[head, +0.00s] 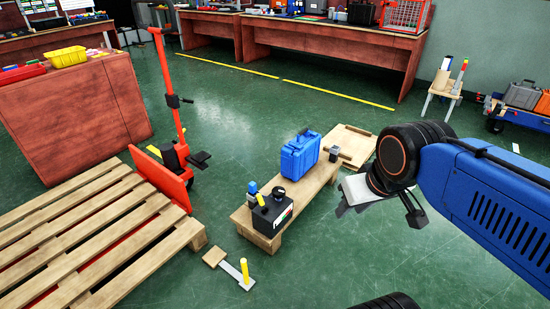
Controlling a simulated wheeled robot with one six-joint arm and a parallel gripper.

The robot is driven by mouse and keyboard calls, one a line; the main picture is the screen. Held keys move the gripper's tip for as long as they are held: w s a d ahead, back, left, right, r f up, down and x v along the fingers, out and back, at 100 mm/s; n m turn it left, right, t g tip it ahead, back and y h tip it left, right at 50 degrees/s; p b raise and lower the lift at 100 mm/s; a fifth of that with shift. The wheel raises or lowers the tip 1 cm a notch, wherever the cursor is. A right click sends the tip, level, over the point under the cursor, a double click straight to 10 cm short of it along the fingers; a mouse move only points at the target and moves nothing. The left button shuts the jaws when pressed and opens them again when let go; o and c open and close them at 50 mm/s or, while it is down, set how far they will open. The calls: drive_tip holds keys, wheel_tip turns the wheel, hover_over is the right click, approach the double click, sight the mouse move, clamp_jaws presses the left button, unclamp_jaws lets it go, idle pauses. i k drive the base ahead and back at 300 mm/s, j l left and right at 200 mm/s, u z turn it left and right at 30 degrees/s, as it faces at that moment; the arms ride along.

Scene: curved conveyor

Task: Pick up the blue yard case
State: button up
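The blue yard case (300,155) stands upright on a low wooden bench (263,196), near the middle of the head view. Its handle is on top, and nothing covers it. My gripper (352,207) hangs from my blue arm to the right of the bench, apart from the case and lower in the picture. Its dark fingertips are small and partly hidden by the wrist, so their opening is unclear. I see nothing held in it.
A black box (273,215) with a label and a blue-topped item (252,190) share the bench's near end. A small grey item (334,154) is right of the case. A wooden pallet (90,225) and red pallet jack (171,95) stand left. Green floor is open behind.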

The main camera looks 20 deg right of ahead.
sight(297, 156)
drive_tip(key=i+l+u, duration=0.3)
drive_tip(key=l+u, duration=0.3)
drive_tip(key=i+l+u, duration=0.15)
drive_tip(key=l+u, duration=0.15)
drive_tip(key=l, duration=0.15)
drive_tip(key=i+l+u, duration=0.15)
drive_tip(key=l, duration=0.65)
drive_tip(key=i+l+u, duration=0.1)
drive_tip(key=l, duration=0.7)
drive_tip(key=i+l+u, duration=0.15)
drive_tip(key=l, duration=2.1)
drive_tip(key=i, duration=0.05)
